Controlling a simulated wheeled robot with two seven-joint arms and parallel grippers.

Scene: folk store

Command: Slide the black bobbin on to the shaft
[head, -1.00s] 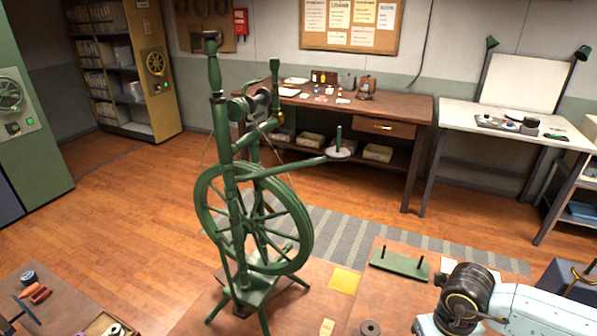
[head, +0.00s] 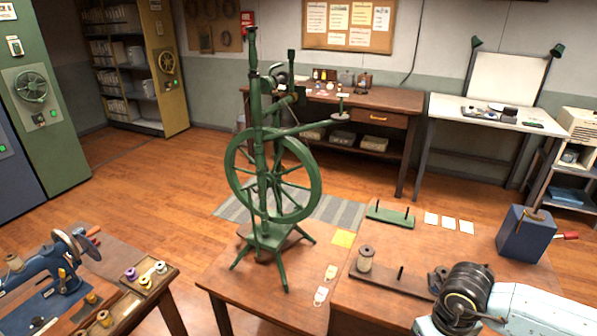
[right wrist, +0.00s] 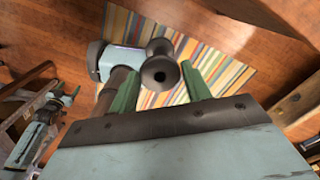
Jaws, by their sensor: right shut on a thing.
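In the right wrist view, my right gripper (right wrist: 158,84) is shut on a dark bobbin (right wrist: 160,70), held between its two green fingers. The bobbin's flanged end and centre hole face the camera. Below it are a striped rug and wooden floor. The right gripper is outside the head view, where only part of my right arm shows at lower right. The green spinning wheel (head: 262,190) stands upright on the table in the head view. Its flyer part (head: 280,78) is near the top; the shaft cannot be made out clearly there.
A sewing machine (head: 50,275) stands at left.

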